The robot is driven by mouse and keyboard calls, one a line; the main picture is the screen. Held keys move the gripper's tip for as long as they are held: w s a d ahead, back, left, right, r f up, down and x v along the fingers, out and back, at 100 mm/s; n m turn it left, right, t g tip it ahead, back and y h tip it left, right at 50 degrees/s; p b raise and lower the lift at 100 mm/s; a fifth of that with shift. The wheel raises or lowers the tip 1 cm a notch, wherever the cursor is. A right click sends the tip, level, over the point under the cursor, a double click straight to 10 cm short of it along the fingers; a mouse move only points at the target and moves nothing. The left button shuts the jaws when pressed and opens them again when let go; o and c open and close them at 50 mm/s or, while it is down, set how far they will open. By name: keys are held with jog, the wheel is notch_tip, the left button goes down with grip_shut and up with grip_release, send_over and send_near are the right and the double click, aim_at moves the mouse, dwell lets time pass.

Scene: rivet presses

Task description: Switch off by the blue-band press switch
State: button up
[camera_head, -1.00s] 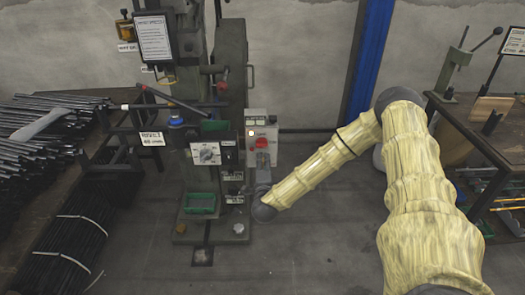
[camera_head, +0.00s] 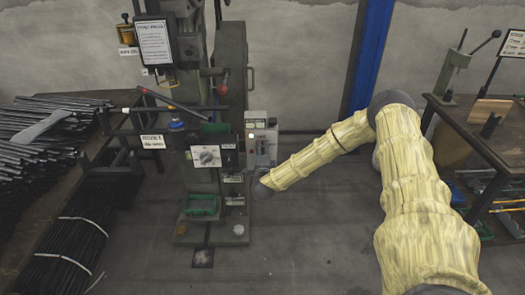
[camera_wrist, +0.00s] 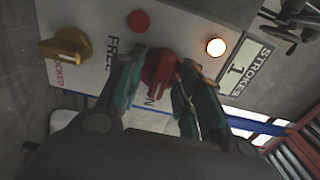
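The switch panel, a pale box (camera_head: 259,126) on the right side of the press (camera_head: 233,75), shows close up in the wrist view (camera_wrist: 190,20). A red switch knob (camera_wrist: 160,70) stands out from it, with lettering that seems to end in "ON" below. My gripper (camera_wrist: 157,78) has its teal-padded fingers either side of the knob, apart from each other. Whether either finger touches the knob is unclear. In the head view my gripper end is small and partly hidden, just in front of the box. A blue cap (camera_head: 177,124) shows on the press's left side.
Beside the red knob are a yellow knob (camera_wrist: 66,47), a round red button (camera_wrist: 139,20), a lit white lamp (camera_wrist: 215,47) and a "STROKES" counter (camera_wrist: 246,66). Dark rods (camera_head: 48,135) lie at left; a workbench (camera_head: 485,140) stands at right. The floor in front is clear.

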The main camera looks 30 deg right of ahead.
jog(key=shift+d, duration=0.1)
grip_shut()
jog(key=shift+n, duration=0.3)
jog(key=shift+s+f+n+p, duration=0.1)
jog(key=shift+n+p, duration=0.7)
jog(key=shift+n, duration=7.9)
jog(key=shift+s+f, duration=0.1)
